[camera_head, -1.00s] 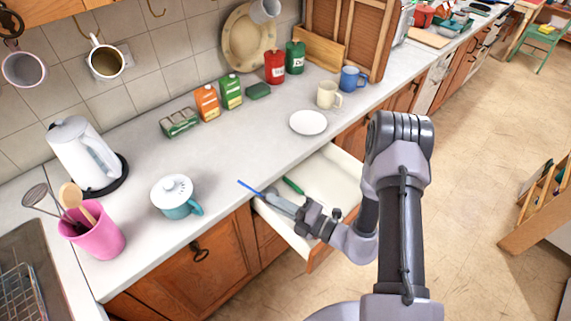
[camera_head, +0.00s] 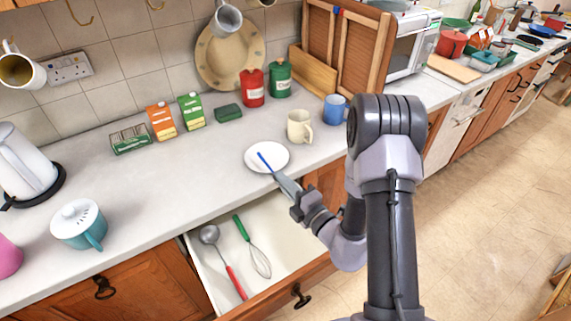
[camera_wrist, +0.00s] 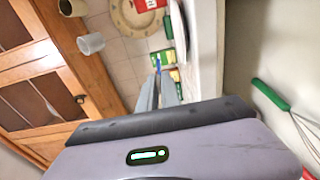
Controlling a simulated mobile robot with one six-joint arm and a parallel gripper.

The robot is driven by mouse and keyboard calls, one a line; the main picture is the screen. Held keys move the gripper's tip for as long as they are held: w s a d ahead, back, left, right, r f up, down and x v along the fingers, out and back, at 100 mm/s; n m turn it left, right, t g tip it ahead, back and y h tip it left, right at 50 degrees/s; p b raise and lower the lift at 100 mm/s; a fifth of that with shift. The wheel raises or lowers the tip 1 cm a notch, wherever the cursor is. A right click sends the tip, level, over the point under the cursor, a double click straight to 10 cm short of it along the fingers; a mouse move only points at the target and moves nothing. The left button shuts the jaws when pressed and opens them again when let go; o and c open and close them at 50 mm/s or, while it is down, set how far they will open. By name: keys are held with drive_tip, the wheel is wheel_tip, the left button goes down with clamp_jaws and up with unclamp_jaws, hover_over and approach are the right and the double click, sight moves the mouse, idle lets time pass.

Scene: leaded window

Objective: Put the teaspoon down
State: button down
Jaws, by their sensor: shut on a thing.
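The teaspoon (camera_head: 265,161) shows as a thin blue stick poking out from my gripper (camera_head: 279,177); its other end is hidden in the jaws. My gripper is shut on it at the counter's front edge. In the head view the blue part overlaps the white plate (camera_head: 281,153); I cannot tell whether it touches it. In the wrist view the teaspoon (camera_wrist: 158,66) sticks out ahead between the fingertips (camera_wrist: 158,88).
An open drawer (camera_head: 288,240) below my gripper holds a ladle (camera_head: 209,235) and a green-handled whisk (camera_head: 260,262). A cream mug (camera_head: 299,127) and a blue mug (camera_head: 334,108) stand right of the plate. The counter (camera_head: 175,180) left of the plate is clear.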

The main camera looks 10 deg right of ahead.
drive_tip(key=b, duration=0.2)
hover_over(292, 170)
drive_tip(key=s, duration=0.2)
drive_tip(key=f, duration=0.1)
drive_tip(key=shift+w+a+f+b, duration=0.15)
drive_tip(key=shift+f+b, duration=0.3)
drive_tip(key=shift+f, duration=0.6)
drive_tip(key=shift+w+d+f+b, duration=0.1)
drive_tip(key=shift+f+b, duration=0.35)
drive_tip(key=shift+f, duration=0.6)
drive_tip(key=c, duration=1.8)
unclamp_jaws()
drive_tip(key=shift+a+r, duration=0.1)
drive_tip(key=shift+c, duration=0.2)
